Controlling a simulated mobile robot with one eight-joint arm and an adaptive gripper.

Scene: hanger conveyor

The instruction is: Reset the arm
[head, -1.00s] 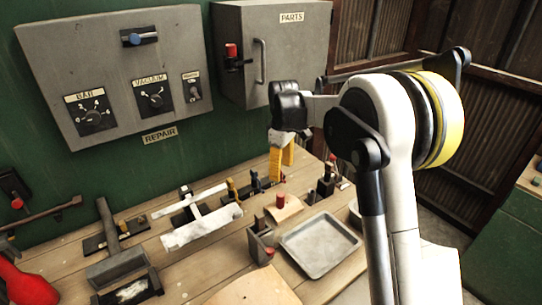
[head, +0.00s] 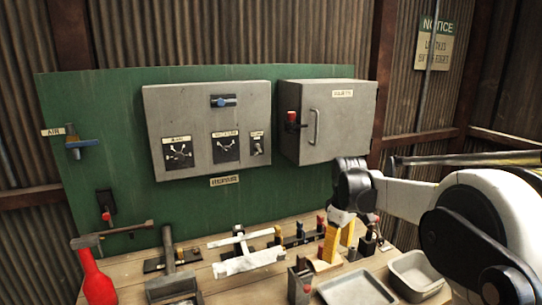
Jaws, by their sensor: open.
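My arm comes in from the right edge in the head view, its white and black links reaching left over the workbench. My gripper (head: 340,232) has yellow fingers and points down over the back right of the bench. Its fingers are apart and nothing shows between them. The small tools behind it are partly hidden, and I cannot tell how far its tips are above the bench.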

